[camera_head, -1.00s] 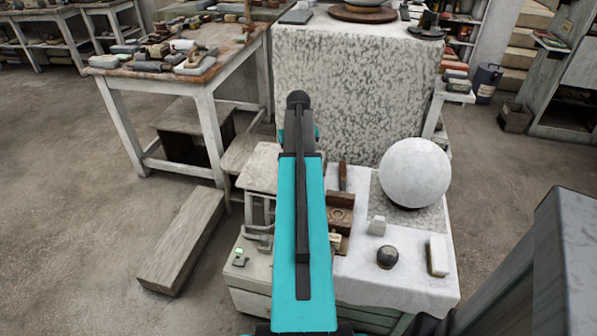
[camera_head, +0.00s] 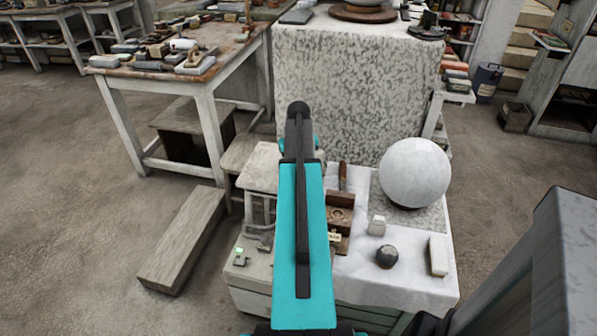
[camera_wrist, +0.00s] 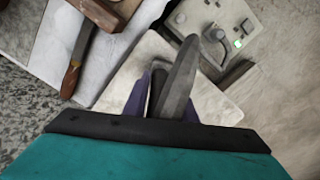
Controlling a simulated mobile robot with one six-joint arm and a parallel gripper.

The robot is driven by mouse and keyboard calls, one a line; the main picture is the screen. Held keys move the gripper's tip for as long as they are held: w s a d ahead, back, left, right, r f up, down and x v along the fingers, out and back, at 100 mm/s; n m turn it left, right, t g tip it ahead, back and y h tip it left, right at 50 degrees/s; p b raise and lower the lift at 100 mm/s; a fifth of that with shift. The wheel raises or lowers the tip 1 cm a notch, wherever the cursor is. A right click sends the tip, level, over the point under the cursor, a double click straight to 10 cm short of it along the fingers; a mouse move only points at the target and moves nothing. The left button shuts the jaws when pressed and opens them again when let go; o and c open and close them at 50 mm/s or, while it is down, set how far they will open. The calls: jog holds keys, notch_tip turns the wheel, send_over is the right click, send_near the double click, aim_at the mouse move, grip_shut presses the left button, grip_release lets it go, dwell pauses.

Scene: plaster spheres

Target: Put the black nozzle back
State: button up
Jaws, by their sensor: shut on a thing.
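A long dark grey, tapered piece, which looks like the black nozzle (camera_wrist: 180,78), stands between the purple-tinted fingers of my gripper (camera_wrist: 163,103) in the wrist view. My gripper is shut on it. Its tip points toward the top of the wrist view, over a pale stool top. In the head view my teal arm hides the gripper and nozzle. A grey box with dials and a green light (camera_wrist: 213,32) lies beyond the nozzle in the wrist view.
The pale stool (camera_head: 262,165) stands left of my arm. Right of it, a white cloth (camera_head: 400,285) bears a white sphere (camera_head: 415,172), a dark ball (camera_head: 387,257), pale blocks and a wooden box (camera_head: 339,217). A wooden beam (camera_head: 183,240) lies on the floor at left.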

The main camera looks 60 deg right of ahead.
jog(key=shift+f, duration=0.1)
jog(key=o, duration=1)
jog(key=shift+o, duration=0.2)
jog(key=shift+r+b, duration=0.35)
jog(key=shift+r, duration=5.8)
